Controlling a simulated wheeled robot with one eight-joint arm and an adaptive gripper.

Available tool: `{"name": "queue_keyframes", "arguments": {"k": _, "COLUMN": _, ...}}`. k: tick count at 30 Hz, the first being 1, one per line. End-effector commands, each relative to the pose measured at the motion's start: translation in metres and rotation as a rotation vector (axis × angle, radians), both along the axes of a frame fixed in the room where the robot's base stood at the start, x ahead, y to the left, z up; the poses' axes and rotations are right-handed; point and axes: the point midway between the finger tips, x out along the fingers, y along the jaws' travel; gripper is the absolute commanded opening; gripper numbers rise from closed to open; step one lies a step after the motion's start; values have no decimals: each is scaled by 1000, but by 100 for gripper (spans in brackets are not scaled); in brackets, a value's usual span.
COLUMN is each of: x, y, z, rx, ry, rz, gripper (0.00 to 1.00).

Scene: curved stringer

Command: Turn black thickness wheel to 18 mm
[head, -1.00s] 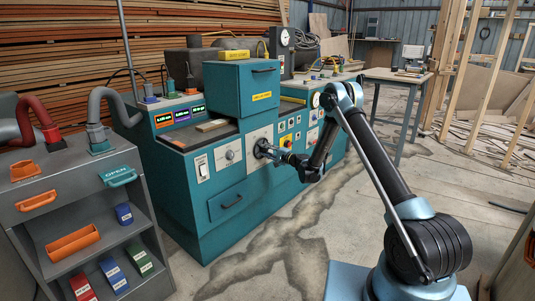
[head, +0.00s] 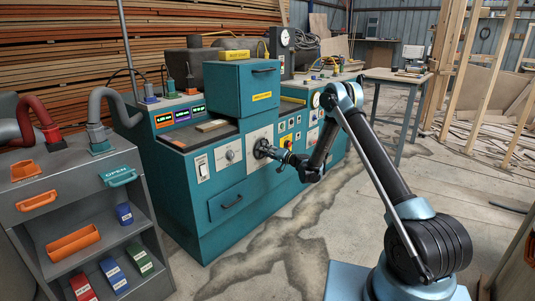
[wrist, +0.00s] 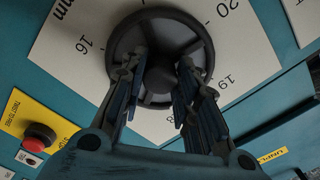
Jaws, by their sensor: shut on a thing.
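The black thickness wheel (wrist: 124,47) fills the upper middle of the wrist view. It is a round rim with spokes and a central hub, set on a white dial plate (wrist: 85,22) marked 16, 18, 19, 20 and "mm". In the head view the wheel (head: 262,148) sits on the front of the teal machine. My gripper (wrist: 160,72) has its fingers on either side of the hub, inside the rim, shut on the wheel. My gripper also shows in the head view (head: 270,153). The fingers hide part of the dial, and I cannot make out a pointer.
A red button on a yellow plate (wrist: 38,137) is at lower left in the wrist view. The teal machine (head: 225,195) has a drawer below and more controls right of the wheel. A grey shelf cart (head: 90,190) stands at left. Cracked floor (head: 300,225) in front is clear.

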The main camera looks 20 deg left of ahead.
Motion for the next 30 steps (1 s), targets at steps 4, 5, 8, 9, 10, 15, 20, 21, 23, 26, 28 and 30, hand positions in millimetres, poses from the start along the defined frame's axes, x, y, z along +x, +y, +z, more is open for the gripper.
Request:
{"name": "queue_keyframes", "arguments": {"k": 4, "x": -3, "y": 2, "z": -2, "rx": -8, "ry": -14, "rz": 7, "gripper": 5}}
{"name": "queue_keyframes", "arguments": {"k": 5, "x": -3, "y": 2, "z": -2, "rx": -8, "ry": -15, "rz": 7, "gripper": 5}}
{"name": "queue_keyframes", "arguments": {"k": 8, "x": -3, "y": 2, "z": -2, "rx": -8, "ry": -15, "rz": 6, "gripper": 5}}
{"name": "queue_keyframes", "arguments": {"k": 9, "x": -3, "y": 2, "z": -2, "rx": -8, "ry": -15, "rz": 6, "gripper": 5}}
{"name": "queue_keyframes", "arguments": {"k": 10, "x": -3, "y": 2, "z": -2, "rx": -8, "ry": -15, "rz": 6, "gripper": 5}}
{"name": "queue_keyframes", "arguments": {"k": 15, "x": -3, "y": 2, "z": -2, "rx": -8, "ry": -14, "rz": 6, "gripper": 35}}
{"name": "queue_keyframes", "arguments": {"k": 20, "x": -2, "y": 1, "z": -1, "rx": -7, "ry": -13, "rz": 4, "gripper": 50}}
{"name": "queue_keyframes", "arguments": {"k": 21, "x": -2, "y": 1, "z": -1, "rx": -6, "ry": -14, "rz": 3, "gripper": 50}}
{"name": "queue_keyframes", "arguments": {"k": 23, "x": -1, "y": 1, "z": -1, "rx": -6, "ry": -13, "rz": 3, "gripper": 50}}
{"name": "queue_keyframes", "arguments": {"k": 26, "x": -1, "y": 0, "z": -1, "rx": -6, "ry": -13, "rz": 2, "gripper": 50}}
{"name": "queue_keyframes", "arguments": {"k": 28, "x": -1, "y": -1, "z": -1, "rx": -6, "ry": -13, "rz": 2, "gripper": 50}}
{"name": "queue_keyframes", "arguments": {"k": 30, "x": -2, "y": -5, "z": 0, "rx": -6, "ry": -13, "rz": 1, "gripper": 50}}
